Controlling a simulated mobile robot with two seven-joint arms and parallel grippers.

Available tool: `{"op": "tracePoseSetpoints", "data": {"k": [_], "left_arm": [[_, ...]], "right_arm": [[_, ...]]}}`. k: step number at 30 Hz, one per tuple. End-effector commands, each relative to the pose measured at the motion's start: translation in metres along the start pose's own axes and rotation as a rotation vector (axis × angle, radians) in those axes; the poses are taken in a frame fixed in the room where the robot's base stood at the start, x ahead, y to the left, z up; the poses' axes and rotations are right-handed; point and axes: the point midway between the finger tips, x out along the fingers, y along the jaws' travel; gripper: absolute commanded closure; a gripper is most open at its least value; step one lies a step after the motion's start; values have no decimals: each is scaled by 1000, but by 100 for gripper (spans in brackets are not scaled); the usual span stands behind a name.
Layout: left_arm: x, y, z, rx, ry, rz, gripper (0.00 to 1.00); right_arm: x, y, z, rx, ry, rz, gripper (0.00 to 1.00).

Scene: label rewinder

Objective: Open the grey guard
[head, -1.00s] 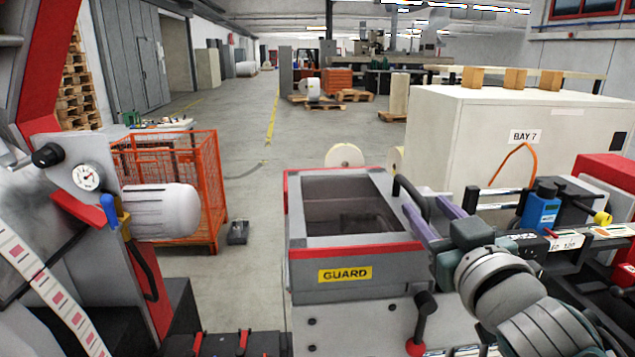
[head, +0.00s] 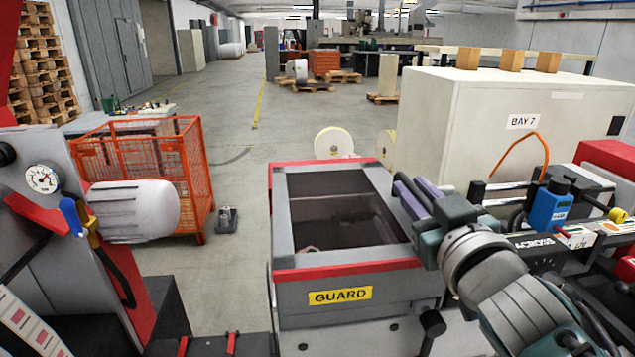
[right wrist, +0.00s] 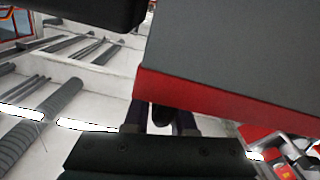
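The grey guard (head: 345,262) is a box-like cover with red edging, a dark window on top and a yellow GUARD label (head: 340,295) in front. It looks closed. Its black handle (head: 411,184) is at the right side. My right gripper (head: 411,197) has its purple fingers at the handle, one on either side. In the right wrist view the guard's grey panel and red edge (right wrist: 215,108) fill the upper right. The dark handle end (right wrist: 161,115) shows between the spread fingers, with a light gap beside it. My left gripper is out of view.
A black lever (head: 432,324) stands below my right wrist. A blue bottle-like unit (head: 548,207) and machine rails are at the right, before the cream BAY 7 cabinet (head: 510,130). A white motor (head: 135,210) and orange cage (head: 190,170) are at the left.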

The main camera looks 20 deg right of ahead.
Motion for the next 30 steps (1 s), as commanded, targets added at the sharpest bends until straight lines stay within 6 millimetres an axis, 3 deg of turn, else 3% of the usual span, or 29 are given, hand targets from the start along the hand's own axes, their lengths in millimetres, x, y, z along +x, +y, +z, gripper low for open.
{"op": "tracePoseSetpoints", "data": {"k": [6,30], "left_arm": [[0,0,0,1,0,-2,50],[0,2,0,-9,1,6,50]], "right_arm": [[0,0,0,0,0,0,100],[0,1,0,-3,-1,2,100]]}}
